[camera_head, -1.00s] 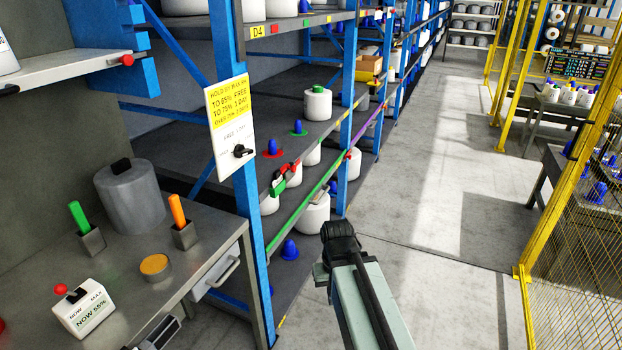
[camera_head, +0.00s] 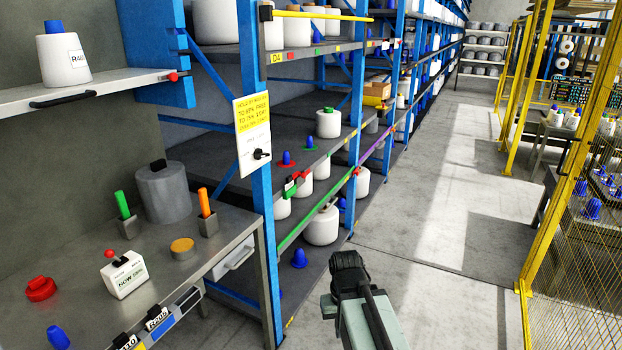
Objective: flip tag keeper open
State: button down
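Small red and green clip-like pieces (camera_head: 293,186) sit on the front edge of the middle shelf, beside the blue post; they may be the tag keeper, but they are too small to tell whether it is open. My arm's pale link with a dark joint (camera_head: 348,272) shows at bottom centre, in front of the rack and to the right of these pieces. No fingertips show, so my gripper is out of sight.
A yellow sign (camera_head: 253,130) hangs on the rack post. Floor (camera_head: 440,230) is clear between rack and yellow fence (camera_head: 528,230).

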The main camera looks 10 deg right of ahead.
aim_at(303, 175)
jog(key=u, duration=0.1)
jog(key=i, duration=0.95)
jog(key=z, duration=0.05)
